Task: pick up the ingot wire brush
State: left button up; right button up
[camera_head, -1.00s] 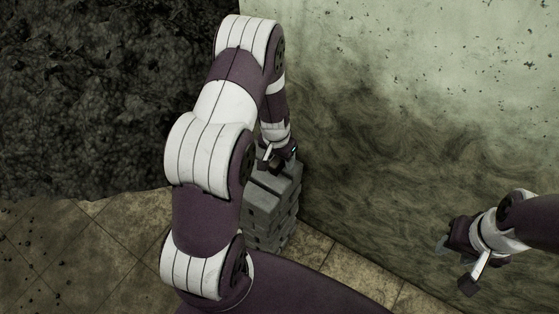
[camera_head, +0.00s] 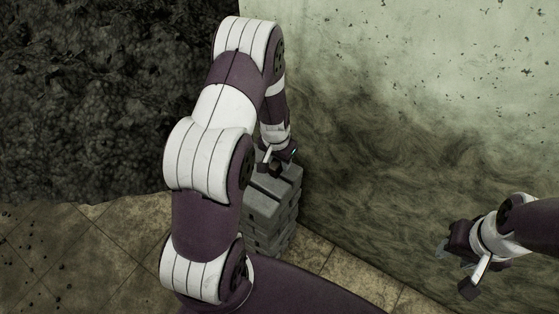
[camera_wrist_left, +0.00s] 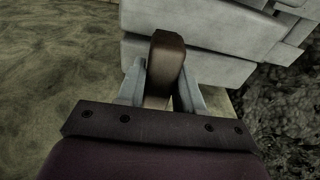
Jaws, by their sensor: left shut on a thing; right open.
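In the left wrist view, a brown, rounded handle-like piece (camera_wrist_left: 166,60), which I take to be the ingot wire brush, stands between the two pale fingers of my left gripper (camera_wrist_left: 161,90). The gripper is shut on it. Its bristles cannot be made out. In the head view my left gripper (camera_head: 277,162) is small, close to the top of a stack of grey ingots (camera_head: 272,212), and the brush cannot be told apart there. My right gripper (camera_head: 454,268) is open and empty at the lower right, far from the stack.
The ingot stack stands on a tiled floor (camera_head: 110,240) close against a stained pale wall (camera_head: 420,110). A dark, rough heap (camera_head: 100,90) fills the upper left. My left arm hides part of the stack. Open floor lies at the lower left.

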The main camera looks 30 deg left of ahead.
pick_arm(q)
notch_tip(320, 180, up, 4)
jog(key=shift+f+p, duration=0.1)
jog(key=shift+p, duration=0.5)
jog(key=s+d+r+p, duration=0.2)
jog(key=d+r, duration=0.4)
jog(key=d, duration=0.5)
jog(key=shift+s+r+p, duration=0.15)
jog(key=shift+s+p, duration=0.2)
jog(key=shift+s, duration=0.25)
